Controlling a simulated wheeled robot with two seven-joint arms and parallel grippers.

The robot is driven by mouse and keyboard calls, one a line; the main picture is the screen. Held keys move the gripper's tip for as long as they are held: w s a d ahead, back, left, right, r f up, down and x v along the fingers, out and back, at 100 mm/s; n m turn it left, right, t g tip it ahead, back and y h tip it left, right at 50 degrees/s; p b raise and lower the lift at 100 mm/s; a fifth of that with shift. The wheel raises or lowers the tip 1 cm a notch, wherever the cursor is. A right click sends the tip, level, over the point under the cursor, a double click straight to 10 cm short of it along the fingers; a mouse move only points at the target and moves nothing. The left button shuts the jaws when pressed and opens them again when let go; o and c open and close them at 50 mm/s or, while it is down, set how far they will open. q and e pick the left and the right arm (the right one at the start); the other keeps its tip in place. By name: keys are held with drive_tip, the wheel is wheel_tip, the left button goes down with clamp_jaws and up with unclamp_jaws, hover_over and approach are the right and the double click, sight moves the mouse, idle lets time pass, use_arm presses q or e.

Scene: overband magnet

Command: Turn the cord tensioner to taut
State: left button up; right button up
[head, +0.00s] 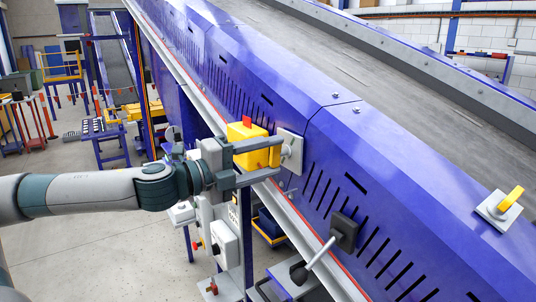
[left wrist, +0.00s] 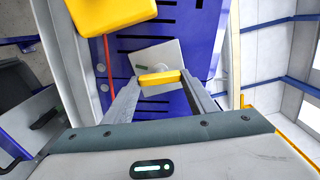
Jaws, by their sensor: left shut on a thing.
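A yellow handle (head: 275,155) sits on a pale square plate (head: 291,146) on the blue conveyor side; I take it to be the cord tensioner. My left gripper (head: 278,157) is shut on this handle, one finger on each side. In the left wrist view, the yellow handle (left wrist: 158,78) lies crosswise between the two fingertips, in front of the tilted grey plate (left wrist: 168,56). A red cord (head: 320,258) runs along the conveyor's lower edge. My right gripper is not in view.
A yellow box with a red flag (head: 246,133) is close beside my left gripper. A second yellow handle on a plate (head: 510,200) is at the far right. A black-knobbed lever (head: 318,256) is below right. Grey control boxes (head: 222,238) hang beneath my gripper.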

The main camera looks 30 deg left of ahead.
use_arm(q)
drive_tip(key=shift+f+m+p, duration=0.15)
drive_tip(key=shift+m+p, duration=0.35)
drive_tip(key=shift+m, duration=1.8)
drive_tip(key=o, duration=1.1)
drive_tip(key=shift+c, duration=0.2)
